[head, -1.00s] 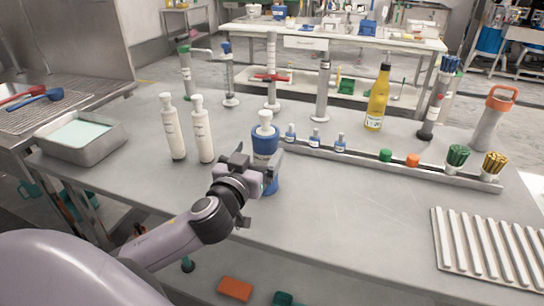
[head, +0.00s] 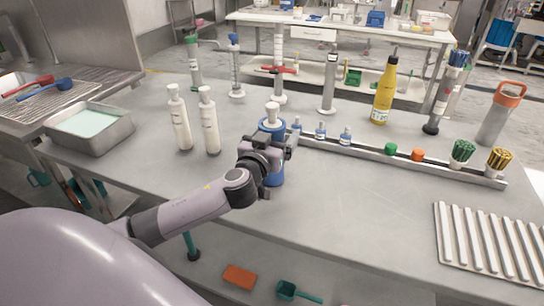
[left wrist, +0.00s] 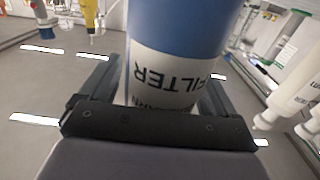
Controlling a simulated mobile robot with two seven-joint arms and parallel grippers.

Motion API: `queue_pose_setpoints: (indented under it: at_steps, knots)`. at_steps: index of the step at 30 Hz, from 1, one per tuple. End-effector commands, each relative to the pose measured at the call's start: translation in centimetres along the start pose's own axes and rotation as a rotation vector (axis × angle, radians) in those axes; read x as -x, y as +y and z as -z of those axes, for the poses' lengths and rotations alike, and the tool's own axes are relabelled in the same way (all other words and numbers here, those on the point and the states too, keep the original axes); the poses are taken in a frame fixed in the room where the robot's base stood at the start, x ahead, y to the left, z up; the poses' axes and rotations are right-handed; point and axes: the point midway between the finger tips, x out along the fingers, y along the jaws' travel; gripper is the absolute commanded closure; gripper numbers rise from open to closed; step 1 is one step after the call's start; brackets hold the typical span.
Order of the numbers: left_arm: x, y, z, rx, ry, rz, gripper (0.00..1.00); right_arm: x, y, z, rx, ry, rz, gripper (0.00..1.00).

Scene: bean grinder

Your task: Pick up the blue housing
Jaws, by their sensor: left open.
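The blue housing (head: 272,126) stands upright on the grey table, a blue cylinder with a white neck on top. My left gripper (head: 286,146) is at its middle and hides part of its body. In the left wrist view the housing (left wrist: 185,28) fills the upper centre, with its white band reading FILTER. The open fingers of my left gripper (left wrist: 160,85) lie on either side of it, with the palm close in front. Contact between the fingers and the housing cannot be told. My right gripper is not in view.
Two white bottles (head: 180,122) stand left of the housing. A grey basin (head: 70,147) is at the left and a ribbed tray (head: 490,245) at the right.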

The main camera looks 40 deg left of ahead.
Motion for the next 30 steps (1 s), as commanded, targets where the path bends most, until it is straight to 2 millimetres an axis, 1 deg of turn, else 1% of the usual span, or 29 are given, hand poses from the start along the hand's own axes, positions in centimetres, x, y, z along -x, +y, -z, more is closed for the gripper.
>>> queue_pose_setpoints:
  at_steps: [3,5,6,8,9,11,19,23,26,28,30]
  knots:
    - [0.0,0.0,0.0,0.0,0.0,0.0,0.09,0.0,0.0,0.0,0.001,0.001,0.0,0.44]
    - [0.0,0.0,0.0,0.0,0.0,0.0,0.29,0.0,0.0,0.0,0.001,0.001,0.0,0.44]
    - [0.0,0.0,0.0,0.0,0.0,0.0,0.42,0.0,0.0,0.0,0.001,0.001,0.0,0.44]
    - [0.0,0.0,0.0,0.0,0.0,0.0,0.61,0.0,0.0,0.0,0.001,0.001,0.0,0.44]
    - [0.0,0.0,0.0,0.0,0.0,0.0,0.74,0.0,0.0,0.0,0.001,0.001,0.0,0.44]
    - [0.0,0.0,0.0,0.0,0.0,0.0,0.94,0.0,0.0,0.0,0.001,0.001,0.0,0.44]
    - [0.0,0.0,0.3,0.0,0.003,0.0,0.94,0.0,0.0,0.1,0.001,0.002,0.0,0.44]
    - [0.0,0.0,1.1,0.002,0.005,0.0,0.94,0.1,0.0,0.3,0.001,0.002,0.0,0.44]
    - [0.0,0.0,2.4,0.003,0.007,-0.001,0.94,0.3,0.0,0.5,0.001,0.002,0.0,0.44]
    - [0.0,0.0,3.7,0.002,0.007,-0.001,0.94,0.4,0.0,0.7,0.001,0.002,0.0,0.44]
    - [0.0,0.0,5.4,0.003,0.009,-0.001,0.94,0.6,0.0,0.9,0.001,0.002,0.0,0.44]
